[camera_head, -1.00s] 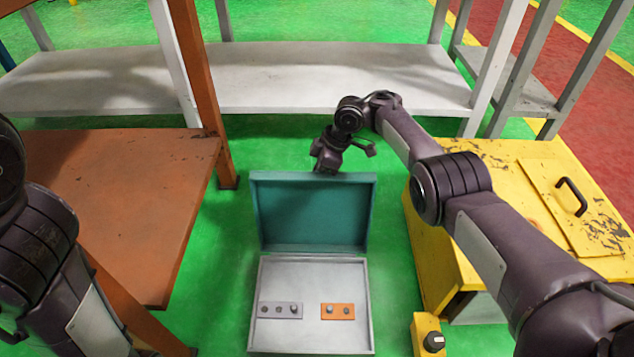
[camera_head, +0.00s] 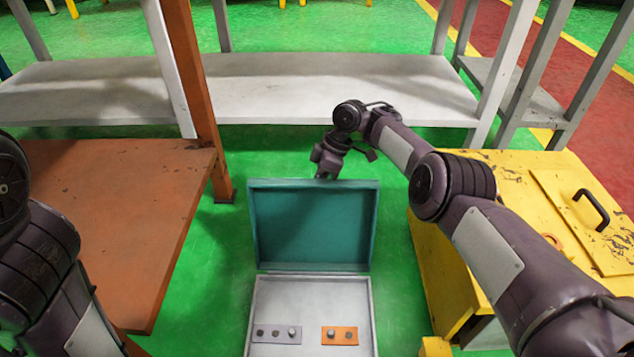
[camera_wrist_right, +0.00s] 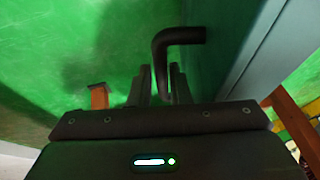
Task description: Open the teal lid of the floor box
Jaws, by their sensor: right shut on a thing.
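The floor box (camera_head: 262,300) stands on the green floor with its teal lid (camera_head: 312,228) raised steeply, its inner side facing me. My right gripper (camera_head: 326,174) is at the lid's top edge, at the far side. In the right wrist view my right gripper (camera_wrist_right: 160,85) has its fingers closed around a dark bent handle (camera_wrist_right: 180,38) beside the lid's outer face (camera_wrist_right: 215,60). My left arm (camera_head: 50,260) shows at the left edge; its gripper is out of the picture.
Inside the box lie a grey plate (camera_head: 276,331) and an orange plate (camera_head: 339,335) with round knobs. An orange-brown table (camera_head: 120,220) stands left, a yellow cabinet (camera_head: 520,185) right. A long white shelf (camera_head: 300,85) lies behind. Green floor shows between them.

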